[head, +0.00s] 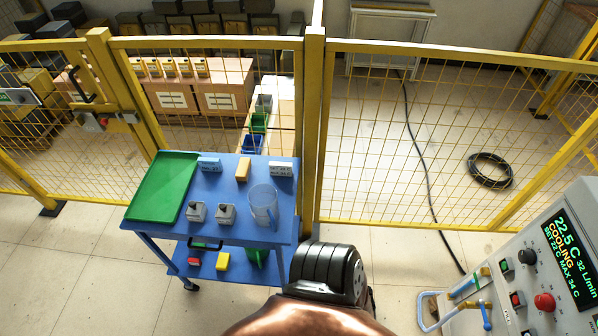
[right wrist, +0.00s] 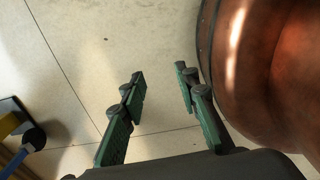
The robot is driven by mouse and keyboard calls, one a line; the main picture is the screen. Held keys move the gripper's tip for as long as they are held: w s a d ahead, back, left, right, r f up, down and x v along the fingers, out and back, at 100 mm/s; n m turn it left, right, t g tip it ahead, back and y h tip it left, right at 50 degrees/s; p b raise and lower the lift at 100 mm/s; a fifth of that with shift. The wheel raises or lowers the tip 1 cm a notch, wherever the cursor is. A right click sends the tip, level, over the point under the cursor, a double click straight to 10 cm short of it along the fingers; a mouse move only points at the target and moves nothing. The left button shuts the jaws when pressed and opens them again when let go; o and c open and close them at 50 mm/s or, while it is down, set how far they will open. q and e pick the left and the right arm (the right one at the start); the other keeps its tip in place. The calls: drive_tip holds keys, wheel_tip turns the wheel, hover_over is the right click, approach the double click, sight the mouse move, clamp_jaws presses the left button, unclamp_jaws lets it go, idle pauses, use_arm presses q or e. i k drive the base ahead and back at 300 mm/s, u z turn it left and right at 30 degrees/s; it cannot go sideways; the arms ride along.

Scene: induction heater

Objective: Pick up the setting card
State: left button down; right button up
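My left gripper is not in view.
The blue cart (head: 178,237) also bears a green tray (head: 163,188), a clear jug (head: 262,206), a tan block (head: 243,169) and two grey pieces. A control panel (head: 541,257) stands at the right. Yellow mesh fencing (head: 313,130) runs behind the cart.

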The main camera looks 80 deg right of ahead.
sight(278, 169)
drive_tip(key=u, duration=0.05)
drive_tip(key=k, duration=0.05)
drive_tip(key=z, duration=1.3)
